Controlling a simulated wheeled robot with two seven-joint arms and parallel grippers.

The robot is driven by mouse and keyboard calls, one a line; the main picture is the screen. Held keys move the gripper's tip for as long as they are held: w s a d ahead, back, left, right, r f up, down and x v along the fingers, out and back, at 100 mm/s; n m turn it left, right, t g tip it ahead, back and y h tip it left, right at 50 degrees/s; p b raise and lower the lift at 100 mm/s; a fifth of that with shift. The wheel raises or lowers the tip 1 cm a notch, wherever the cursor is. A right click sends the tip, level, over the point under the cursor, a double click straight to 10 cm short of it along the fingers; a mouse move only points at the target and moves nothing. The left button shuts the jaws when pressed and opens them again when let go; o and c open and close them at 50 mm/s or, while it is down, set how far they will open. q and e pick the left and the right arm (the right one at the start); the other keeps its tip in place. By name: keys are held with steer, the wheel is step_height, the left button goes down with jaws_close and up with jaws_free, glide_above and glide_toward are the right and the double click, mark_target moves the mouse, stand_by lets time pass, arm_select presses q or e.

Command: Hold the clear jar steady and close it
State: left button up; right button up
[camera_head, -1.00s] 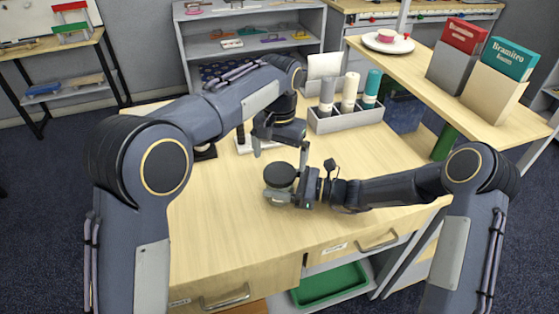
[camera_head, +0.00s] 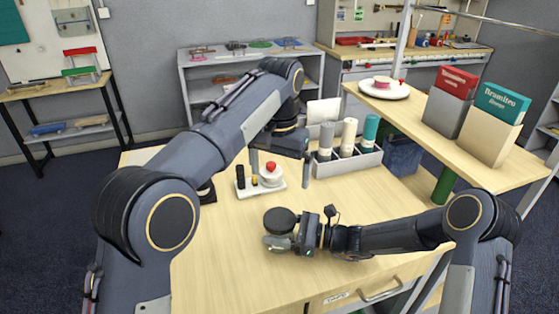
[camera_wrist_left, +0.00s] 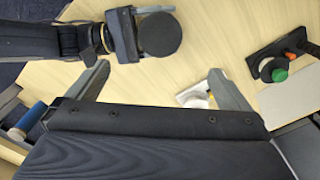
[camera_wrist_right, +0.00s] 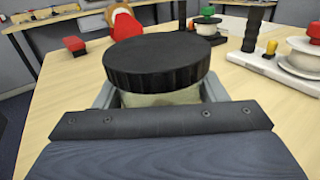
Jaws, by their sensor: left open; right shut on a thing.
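The jar (camera_wrist_right: 160,98) has a wide black ribbed lid (camera_wrist_right: 150,60) on its top. In the head view the lid (camera_head: 280,220) and the jar body (camera_head: 277,243) are near the table's middle. My right gripper (camera_head: 288,241) is shut around the jar body, coming from the right. Its fingers hide part of the jar, and I cannot tell how tightly the lid sits. My left gripper (camera_head: 280,171) is open and empty, above and beyond the jar. In the left wrist view the lid (camera_wrist_left: 160,35) lies outside the open fingers.
A white base (camera_head: 262,190) with a red-topped spool and short posts stands behind the jar. A grey box (camera_head: 347,166) with several cylinders is at the back right. A raised shelf (camera_head: 440,128) bounds the right.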

arm_select(q)
steer(key=shift+r, duration=1.45)
arm_select(e)
steer(key=o, duration=2)
steer(key=shift+c, duration=0.2)
steer(key=shift+d, duration=0.1)
steer(key=b+v, duration=0.1)
steer(key=v, duration=0.6)
steer(key=shift+s+d, duration=0.1)
steer(key=shift+d, duration=0.2)
arm_select(q)
steer(key=shift+f, duration=0.65)
